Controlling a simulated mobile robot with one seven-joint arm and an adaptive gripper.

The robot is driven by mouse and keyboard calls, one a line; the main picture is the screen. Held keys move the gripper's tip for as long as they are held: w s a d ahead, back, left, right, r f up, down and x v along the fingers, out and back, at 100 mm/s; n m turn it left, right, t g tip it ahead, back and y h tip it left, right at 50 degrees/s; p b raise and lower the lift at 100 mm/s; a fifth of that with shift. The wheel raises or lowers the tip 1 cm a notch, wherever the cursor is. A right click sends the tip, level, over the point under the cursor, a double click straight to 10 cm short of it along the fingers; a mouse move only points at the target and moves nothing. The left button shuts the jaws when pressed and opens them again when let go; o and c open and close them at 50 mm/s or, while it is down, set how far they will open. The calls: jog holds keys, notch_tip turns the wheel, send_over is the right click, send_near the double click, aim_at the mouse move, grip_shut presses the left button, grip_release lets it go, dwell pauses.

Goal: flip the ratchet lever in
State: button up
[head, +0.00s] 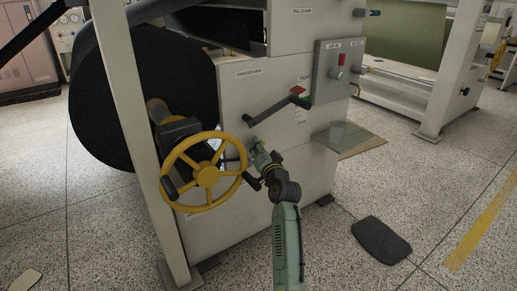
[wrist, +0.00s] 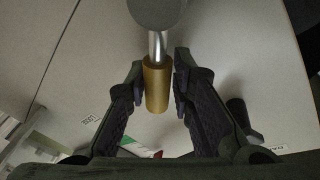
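In the wrist view a short lever shows as a brass-coloured grip (wrist: 157,88) on a bright metal rod, joined to a round grey hub (wrist: 157,12). I take it for the ratchet lever. My gripper (wrist: 158,76) is open, with one dark finger on each side of the brass grip. A gap shows on the left; the right finger is very close, and I cannot tell whether it touches. In the head view my gripper (head: 256,147) is at the grey machine panel, right of the yellow handwheel; the brass grip cannot be made out there.
The yellow handwheel (head: 207,174) stands close left of my gripper. A dark crank arm (head: 270,113) with red and green markings juts out just above. A control box (head: 338,66) is at the upper right. A dark mat (head: 381,240) lies on the open floor at right.

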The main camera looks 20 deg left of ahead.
jog(key=o, duration=0.3)
jog(key=shift+d+p, duration=0.1)
jog(key=shift+p, duration=0.2)
